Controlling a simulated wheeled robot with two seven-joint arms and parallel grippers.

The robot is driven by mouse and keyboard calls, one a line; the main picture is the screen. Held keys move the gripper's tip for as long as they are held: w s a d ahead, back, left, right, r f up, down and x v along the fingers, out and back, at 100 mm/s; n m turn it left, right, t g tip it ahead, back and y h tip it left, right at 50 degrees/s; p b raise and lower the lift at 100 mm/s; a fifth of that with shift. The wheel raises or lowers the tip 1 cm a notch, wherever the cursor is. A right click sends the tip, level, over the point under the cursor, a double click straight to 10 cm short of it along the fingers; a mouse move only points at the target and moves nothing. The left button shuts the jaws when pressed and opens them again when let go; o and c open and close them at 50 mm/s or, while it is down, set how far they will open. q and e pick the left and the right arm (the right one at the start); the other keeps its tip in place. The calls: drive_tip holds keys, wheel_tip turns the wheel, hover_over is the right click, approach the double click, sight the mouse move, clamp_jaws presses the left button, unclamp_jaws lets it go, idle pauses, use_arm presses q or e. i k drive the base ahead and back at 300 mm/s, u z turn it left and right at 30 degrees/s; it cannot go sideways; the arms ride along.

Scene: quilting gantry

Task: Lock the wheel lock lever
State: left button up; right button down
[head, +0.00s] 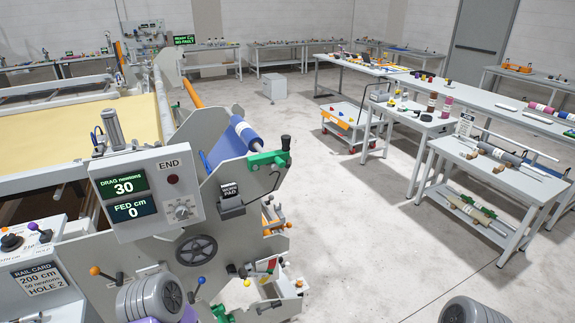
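A dark spoked handwheel (196,250) sits on the grey end plate of the gantry, below the END box (147,192). A green lever-like part with a dark knob (268,158) is at the upper right of the end plate. I cannot tell which of these is the wheel lock lever, or its lock state. Grey rounded parts of my arms show at the bottom edge; neither gripper is in view.
The END box reads drag 30 newtons and fed 0 cm. A rail card (40,280) is at lower left. A blue roll (245,132) projects above the end plate. Benches (490,178) and a cart (345,124) stand right; the floor between (350,230) is clear.

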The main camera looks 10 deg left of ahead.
sight(95, 271)
drive_tip(key=u, duration=1.75)
drive_tip(key=k, duration=0.65)
drive_tip(key=u, duration=0.35)
drive_tip(key=i, duration=1.4)
drive_tip(key=z, duration=0.45)
